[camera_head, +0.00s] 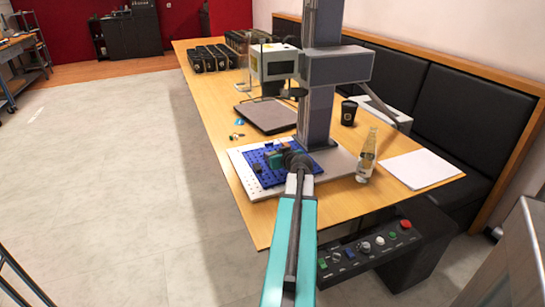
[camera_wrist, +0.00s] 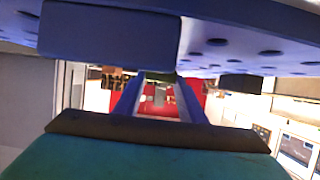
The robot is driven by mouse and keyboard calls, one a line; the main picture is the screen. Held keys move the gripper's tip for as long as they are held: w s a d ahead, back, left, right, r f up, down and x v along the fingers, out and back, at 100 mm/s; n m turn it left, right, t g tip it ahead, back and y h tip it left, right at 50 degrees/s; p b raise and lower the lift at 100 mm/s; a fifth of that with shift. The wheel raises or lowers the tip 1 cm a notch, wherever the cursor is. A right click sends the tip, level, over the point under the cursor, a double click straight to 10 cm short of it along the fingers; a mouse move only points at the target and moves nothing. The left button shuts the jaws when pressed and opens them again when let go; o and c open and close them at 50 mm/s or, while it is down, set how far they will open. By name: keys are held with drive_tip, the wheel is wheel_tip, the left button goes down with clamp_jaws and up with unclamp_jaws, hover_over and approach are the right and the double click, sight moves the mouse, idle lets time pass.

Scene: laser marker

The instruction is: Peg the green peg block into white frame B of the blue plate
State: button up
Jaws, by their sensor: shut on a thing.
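The blue plate (camera_head: 254,157) lies on the white base of the laser marker, with rows of small holes. In the wrist view the plate (camera_wrist: 255,35) spans the top of the picture. My gripper (camera_head: 277,158) is low over the plate, partly hidden by my wrist. In the wrist view its two blue fingers reach up to the plate, and my gripper (camera_wrist: 161,79) is shut on a small dark green piece (camera_wrist: 162,75), the green peg block, mostly hidden between the fingertips. I cannot tell whether its pegs are in the holes. White frame B cannot be made out.
The laser marker's grey column (camera_head: 318,100) stands right behind the plate. A bottle (camera_head: 367,157), a dark cup (camera_head: 348,112) and white paper (camera_head: 420,168) are to the right. A blue block (camera_wrist: 110,38) and dark block (camera_wrist: 241,82) are on the plate.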

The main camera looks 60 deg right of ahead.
drive_tip(key=o, duration=1.2)
drive_tip(key=b+v, duration=0.1)
drive_tip(key=v, duration=1)
drive_tip(key=shift+a, duration=0.15)
drive_tip(key=shift+b, duration=1)
drive_tip(key=b, duration=0.6)
drive_tip(key=shift+s+r, duration=0.25)
drive_tip(key=s+a+b, duration=0.1)
drive_tip(key=b, duration=0.6)
drive_tip(key=shift+r, duration=0.15)
drive_tip(key=shift+s+a+r+b, duration=0.15)
drive_tip(key=shift+s+b, duration=0.15)
drive_tip(key=shift+b, duration=0.55)
